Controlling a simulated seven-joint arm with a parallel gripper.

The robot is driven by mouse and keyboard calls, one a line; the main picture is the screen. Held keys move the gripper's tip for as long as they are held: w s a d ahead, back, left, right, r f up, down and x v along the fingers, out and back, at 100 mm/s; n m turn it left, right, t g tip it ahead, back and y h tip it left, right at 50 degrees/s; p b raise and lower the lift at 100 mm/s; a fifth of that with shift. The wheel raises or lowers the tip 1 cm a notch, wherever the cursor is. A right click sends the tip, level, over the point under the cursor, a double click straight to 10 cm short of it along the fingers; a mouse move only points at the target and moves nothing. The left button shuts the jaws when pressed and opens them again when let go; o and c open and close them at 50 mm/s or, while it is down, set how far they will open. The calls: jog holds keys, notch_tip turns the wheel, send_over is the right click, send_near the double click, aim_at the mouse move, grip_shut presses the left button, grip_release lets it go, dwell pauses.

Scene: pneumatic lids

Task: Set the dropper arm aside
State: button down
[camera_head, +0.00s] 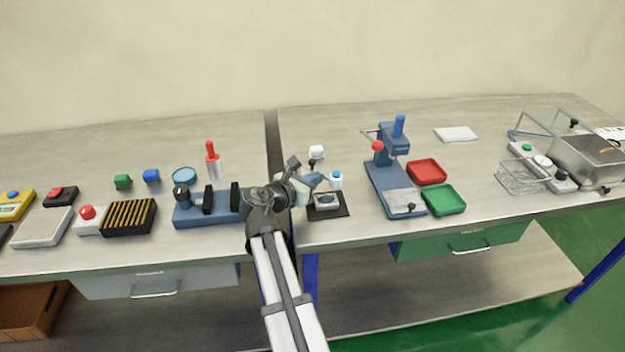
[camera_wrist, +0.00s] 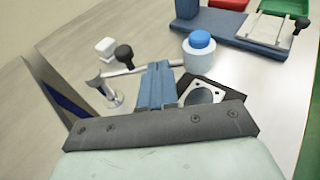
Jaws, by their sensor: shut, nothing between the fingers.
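The dropper arm (camera_wrist: 145,68) is a thin metal bar. It runs from a short metal post (camera_wrist: 115,98) with a black knob (camera_wrist: 124,54) to a white bottle with a blue cap (camera_wrist: 199,55). The bottle also shows in the head view (camera_head: 336,181), by the far edge of a black plate (camera_head: 341,212) that carries a grey metal piece (camera_head: 326,200). My gripper (camera_wrist: 158,68) is shut and empty, its blue fingers beside the bar between the knob and the bottle. It also shows in the head view (camera_head: 315,179), left of the bottle. Whether the fingers touch the bar I cannot tell.
A white block (camera_head: 316,152) stands behind the post. To the right are a blue press (camera_head: 393,180), a red tray (camera_head: 427,171) and a green tray (camera_head: 443,199). A blue fixture (camera_head: 206,210) lies left of my gripper. A gap (camera_head: 272,150) separates the two tables.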

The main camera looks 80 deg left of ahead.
jog(key=shift+w, duration=0.15)
jog(key=shift+w+a+n+g+y, duration=0.15)
jog(key=shift+w+n+g+y, duration=0.45)
jog(key=shift+n+g+y, duration=0.25)
jog(key=w+n+g+y, duration=0.1)
jog(key=a+n+g, duration=0.1)
jog(key=shift+w+a+n+g+y, duration=0.15)
jog(key=shift+w+n+g+y, duration=0.1)
jog(key=shift+w+g+y, duration=0.15)
jog(key=shift+w+a, duration=0.5)
jog(key=shift+a, duration=0.25)
jog(key=shift+w+a, duration=0.5)
jog(key=shift+a, duration=0.3)
jog(key=s+d+r, duration=0.1)
jog(key=d+r, duration=0.2)
jog(key=d, duration=1)
jog(key=shift+d+r, duration=0.3)
jog(key=shift+r, duration=0.05)
